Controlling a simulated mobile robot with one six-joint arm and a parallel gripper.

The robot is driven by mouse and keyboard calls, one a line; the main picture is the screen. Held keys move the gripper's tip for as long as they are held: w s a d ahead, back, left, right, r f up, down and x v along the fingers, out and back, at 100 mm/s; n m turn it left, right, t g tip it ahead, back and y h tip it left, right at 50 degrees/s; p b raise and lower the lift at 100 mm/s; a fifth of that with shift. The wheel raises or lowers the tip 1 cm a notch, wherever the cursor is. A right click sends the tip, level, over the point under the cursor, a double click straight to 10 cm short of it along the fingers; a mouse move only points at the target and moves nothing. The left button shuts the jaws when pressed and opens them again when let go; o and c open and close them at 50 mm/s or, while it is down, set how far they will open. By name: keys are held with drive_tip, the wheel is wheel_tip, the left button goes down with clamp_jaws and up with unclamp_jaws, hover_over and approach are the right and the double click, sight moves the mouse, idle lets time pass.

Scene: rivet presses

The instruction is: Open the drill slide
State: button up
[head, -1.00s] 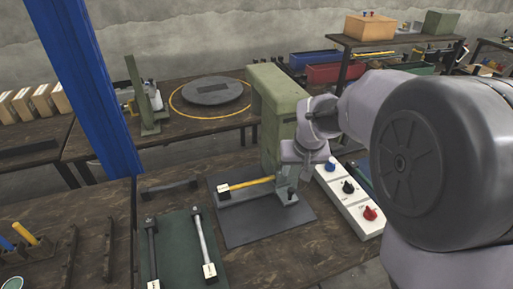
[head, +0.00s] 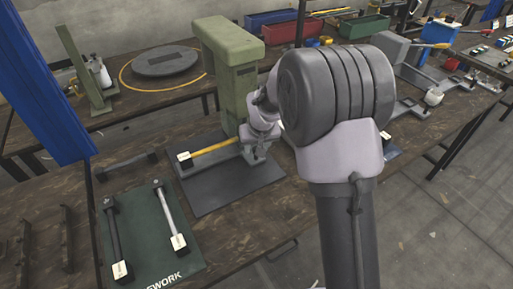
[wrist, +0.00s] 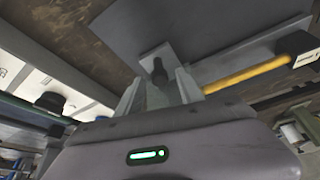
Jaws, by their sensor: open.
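My gripper (head: 258,150) is at the lower front of the green press (head: 240,85), near the base end of a yellow-handled lever (head: 215,146). In the wrist view my gripper (wrist: 158,82) is open, with a small grey plate bearing a dark knob-like part between or just beyond its fingertips. I cannot tell whether they touch. The yellow lever (wrist: 255,75) lies to the right there. No part is clearly marked as the drill slide.
A dark plate (head: 240,190) lies under the press. A green mat (head: 150,240) with two white-ended levers lies at front left. A blue post (head: 45,80) rises at the left. A small handle (head: 283,249) shows at the bench's front edge. Open floor lies at right.

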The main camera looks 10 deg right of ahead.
clamp_jaws()
idle(1.4)
